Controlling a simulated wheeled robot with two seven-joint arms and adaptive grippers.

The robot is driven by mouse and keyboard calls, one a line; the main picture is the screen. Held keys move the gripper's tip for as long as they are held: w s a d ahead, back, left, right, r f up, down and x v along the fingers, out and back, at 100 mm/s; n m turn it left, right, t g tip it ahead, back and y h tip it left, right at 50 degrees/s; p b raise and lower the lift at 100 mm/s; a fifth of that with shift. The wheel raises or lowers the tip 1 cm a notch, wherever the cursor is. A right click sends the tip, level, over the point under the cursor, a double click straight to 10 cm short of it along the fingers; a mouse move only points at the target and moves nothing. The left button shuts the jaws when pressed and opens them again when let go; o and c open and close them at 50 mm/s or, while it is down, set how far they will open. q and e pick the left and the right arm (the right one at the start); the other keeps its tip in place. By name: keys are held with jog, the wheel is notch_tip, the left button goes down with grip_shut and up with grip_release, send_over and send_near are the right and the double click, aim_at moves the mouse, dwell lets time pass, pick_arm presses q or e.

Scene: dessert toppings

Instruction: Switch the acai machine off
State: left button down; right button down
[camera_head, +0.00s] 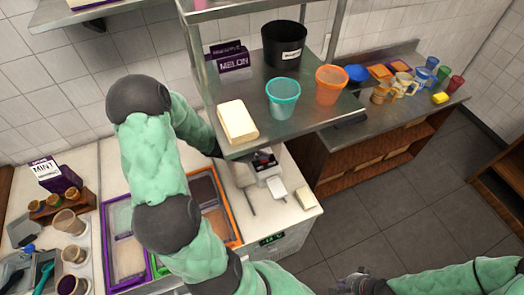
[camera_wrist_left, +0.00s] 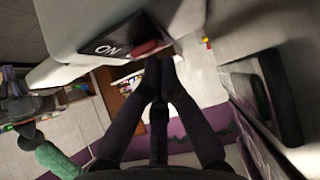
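The acai machine (camera_head: 270,168) is a pale box with a dark top panel and a small red part, partly under the steel shelf in the head view. In the left wrist view the machine's pale body (camera_wrist_left: 75,25) fills the top, with a black "ON" plate and a red switch (camera_wrist_left: 146,47). My left gripper (camera_wrist_left: 161,64) has its fingers together, tips just below and right of the red switch; contact cannot be told.
A steel shelf (camera_head: 330,118) overhangs the machine, carrying a teal cup (camera_head: 283,97), an orange cup (camera_head: 331,85), a black bin (camera_head: 284,44) and a cream block (camera_head: 238,121). Topping trays (camera_head: 127,258) lie beneath my left arm. Floor to the right is open.

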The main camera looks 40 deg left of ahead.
pick_arm(q)
jog(key=shift+d, duration=0.15)
jog(key=shift+w+d+r+p, duration=0.15)
jog(key=shift+w+d+p, duration=0.1)
jog(key=shift+w+p, duration=0.3)
jog(key=shift+w, duration=0.1)
jog(key=shift+a, duration=0.1)
jog(key=shift+s+a+r, duration=0.15)
jog(key=shift+s+r, duration=0.05)
jog(key=shift+r, duration=0.05)
jog(key=v, duration=1.1)
jog(key=shift+s+r, duration=0.1)
jog(key=shift+s, duration=0.05)
